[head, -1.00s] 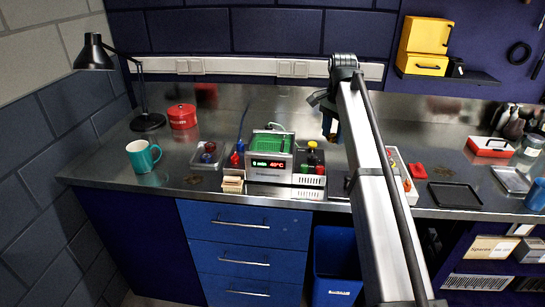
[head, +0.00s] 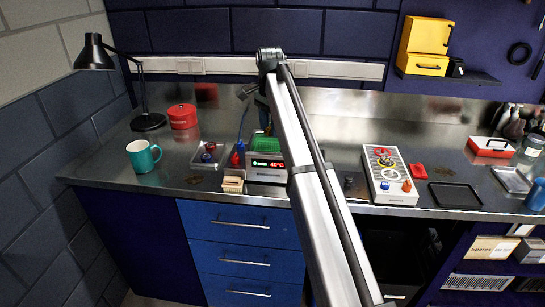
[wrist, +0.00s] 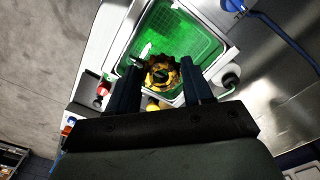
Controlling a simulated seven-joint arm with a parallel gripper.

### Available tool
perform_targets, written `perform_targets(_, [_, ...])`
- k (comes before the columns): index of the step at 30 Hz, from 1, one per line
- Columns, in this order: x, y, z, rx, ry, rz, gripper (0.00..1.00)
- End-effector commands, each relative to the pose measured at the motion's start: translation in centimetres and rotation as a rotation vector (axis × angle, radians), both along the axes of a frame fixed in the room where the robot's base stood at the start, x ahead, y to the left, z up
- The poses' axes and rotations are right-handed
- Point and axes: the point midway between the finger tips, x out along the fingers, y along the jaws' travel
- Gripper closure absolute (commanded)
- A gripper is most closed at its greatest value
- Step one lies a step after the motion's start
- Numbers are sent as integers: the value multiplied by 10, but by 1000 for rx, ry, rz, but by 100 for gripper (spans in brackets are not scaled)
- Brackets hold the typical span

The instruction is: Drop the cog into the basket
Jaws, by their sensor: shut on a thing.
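The cog (wrist: 153,82) is a gold-brown toothed ring with a dark centre, between the fingers of my gripper (wrist: 161,72) in the wrist view. My gripper is shut on it. The green basket (wrist: 205,42) lies beneath it in the wrist view, inside a metal cleaner. In the head view the basket (head: 266,146) shows as a green patch at the top of the cleaner (head: 258,176), whose display reads 40°C. My gripper is mostly behind my arm there, above the cleaner, and I cannot make out the cog. The exact height over the basket is hard to tell.
A pale board with coloured pieces (head: 389,182) and a black tray (head: 455,195) lie to the right.

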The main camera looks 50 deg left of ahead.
Motion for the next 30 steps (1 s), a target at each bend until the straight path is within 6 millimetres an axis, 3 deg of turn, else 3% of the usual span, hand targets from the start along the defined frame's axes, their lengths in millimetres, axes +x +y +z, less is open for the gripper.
perform_targets(12, [0, -1, -40, 0, 0, 0, 82])
perform_targets(24, [1, 0, -49, 1, 0, 0, 82])
perform_targets(25, [1, 0, -49, 1, 0, 0, 49])
perform_targets(30, [0, 0, -49, 1, 0, 0, 32])
